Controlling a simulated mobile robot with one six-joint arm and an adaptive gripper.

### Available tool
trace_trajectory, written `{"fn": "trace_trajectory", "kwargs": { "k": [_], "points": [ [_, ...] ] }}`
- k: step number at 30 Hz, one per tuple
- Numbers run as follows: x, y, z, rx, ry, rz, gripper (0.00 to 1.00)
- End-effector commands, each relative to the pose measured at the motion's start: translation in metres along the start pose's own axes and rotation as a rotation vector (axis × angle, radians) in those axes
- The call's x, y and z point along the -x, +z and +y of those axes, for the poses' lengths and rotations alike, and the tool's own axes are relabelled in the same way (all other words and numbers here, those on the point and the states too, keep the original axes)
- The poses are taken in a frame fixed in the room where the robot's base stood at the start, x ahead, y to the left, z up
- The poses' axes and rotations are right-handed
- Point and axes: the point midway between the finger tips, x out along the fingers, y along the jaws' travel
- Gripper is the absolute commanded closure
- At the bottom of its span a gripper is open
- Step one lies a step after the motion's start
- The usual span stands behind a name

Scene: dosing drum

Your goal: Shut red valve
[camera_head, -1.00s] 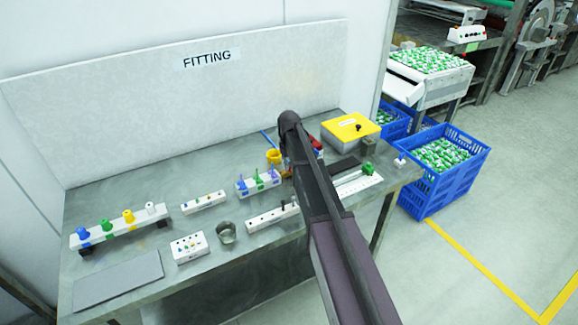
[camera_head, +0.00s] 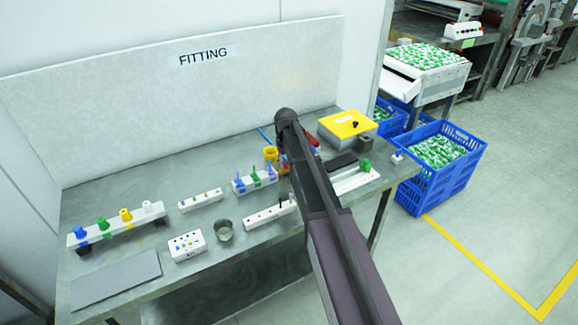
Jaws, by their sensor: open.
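A small red part (camera_head: 313,141) shows at the back right of the bench, just right of my arm. It may be the red valve, but my arm hides part of it, and I cannot tell its handle position. My dark arm reaches from the lower right up to the back of the bench, its rounded joint beside the red part. My gripper is hidden behind the arm, so its jaws and any contact with the red part do not show.
The steel bench (camera_head: 190,290) also holds a yellow-topped box (camera_head: 346,122), a white rack with coloured plugs (camera_head: 115,222), a metal cup (camera_head: 224,231) and a grey mat (camera_head: 115,280). A blue crate (camera_head: 437,185) stands on the floor right of the bench.

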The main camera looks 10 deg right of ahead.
Motion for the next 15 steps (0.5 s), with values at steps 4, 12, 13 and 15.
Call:
{"fn": "trace_trajectory", "kwargs": {
  "k": [4, 12, 13, 15],
  "points": [
    [0.0, -0.0002, -0.0002, -0.013, 0.0, 0.0, 0.57],
    [0.0001, -0.0003, -0.0008, -0.105, 0.0, 0.0, 0.57],
    [0.0001, -0.0003, -0.0008, -0.122, 0.0, 0.0, 0.57],
    [0.0001, -0.0003, -0.001, -0.163, 0.0, 0.0, 0.57]
  ]
}}
